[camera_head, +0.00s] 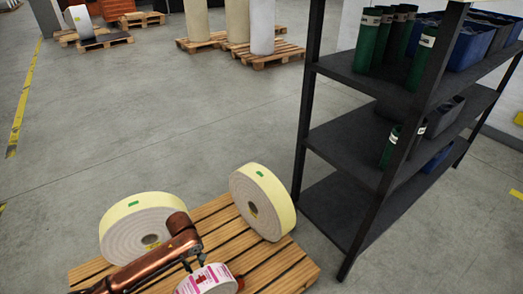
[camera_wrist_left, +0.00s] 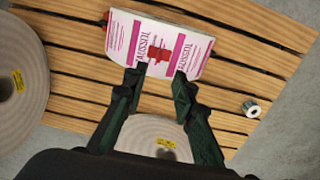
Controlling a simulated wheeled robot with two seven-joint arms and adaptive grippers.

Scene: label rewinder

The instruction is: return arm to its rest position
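My left arm comes in from the lower left of the head view. Its gripper (camera_head: 195,262) hangs over the wooden pallet (camera_head: 284,270). In the left wrist view the two dark green fingers (camera_wrist_left: 158,78) are spread apart. Their tips overlap the near edge of a white roll with pink print (camera_wrist_left: 185,48); I cannot tell whether they touch it. This printed roll also shows at the bottom of the head view (camera_head: 208,280). A red patch shows at the roll in the wrist view. My right gripper is in neither view.
Two large cream rolls stand on the pallet, one left (camera_head: 130,232) and one right (camera_head: 268,200). A dark shelf rack (camera_head: 345,147) with green cylinders and blue bins stands at right. A small metal cylinder (camera_wrist_left: 251,107) lies on the slats.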

